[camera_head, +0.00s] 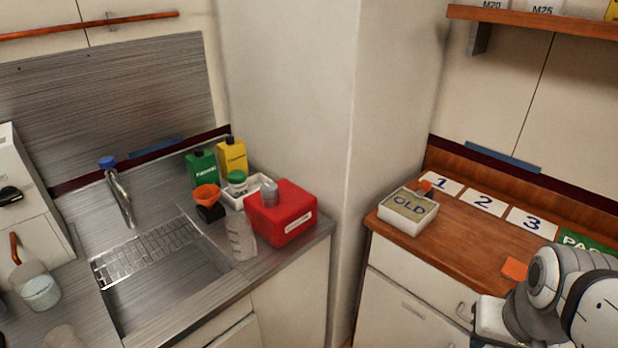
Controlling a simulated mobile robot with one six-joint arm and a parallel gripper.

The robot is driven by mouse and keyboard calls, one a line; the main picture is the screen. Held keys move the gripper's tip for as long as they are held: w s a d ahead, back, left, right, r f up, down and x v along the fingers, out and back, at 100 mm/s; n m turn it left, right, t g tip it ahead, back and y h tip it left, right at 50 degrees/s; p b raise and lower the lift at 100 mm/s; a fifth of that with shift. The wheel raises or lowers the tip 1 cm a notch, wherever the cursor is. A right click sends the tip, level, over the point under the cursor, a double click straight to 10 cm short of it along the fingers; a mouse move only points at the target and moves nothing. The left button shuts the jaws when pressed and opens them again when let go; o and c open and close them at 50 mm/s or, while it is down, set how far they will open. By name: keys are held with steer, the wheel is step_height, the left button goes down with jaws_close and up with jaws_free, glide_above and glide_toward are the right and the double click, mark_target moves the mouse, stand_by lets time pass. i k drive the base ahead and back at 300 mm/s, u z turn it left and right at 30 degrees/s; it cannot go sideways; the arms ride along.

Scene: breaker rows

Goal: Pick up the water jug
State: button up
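No vessel carries a readable water label. A rounded translucent jug or flask (40,289) with pale contents stands on the steel counter at the far left. A tall clear vessel (241,238) stands at the right edge of the sink, in front of the red container; it looks like a jug or measuring beaker, and I cannot tell if it holds water. My arm shows at the bottom right, far from both vessels. The fingertips of my gripper cannot be made out.
The sink (175,290) is at left. A wall column (290,130) separates it from the wooden counter (455,240) holding an "OLD" box (405,228).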

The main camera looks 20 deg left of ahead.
mark_target(245, 240)
steer(key=u, duration=0.75)
steer(key=i, duration=1.05)
steer(key=u, duration=0.9)
steer(key=k, duration=0.75)
steer(key=u, duration=0.1)
steer(key=i, duration=0.85)
steer(key=z, duration=0.05)
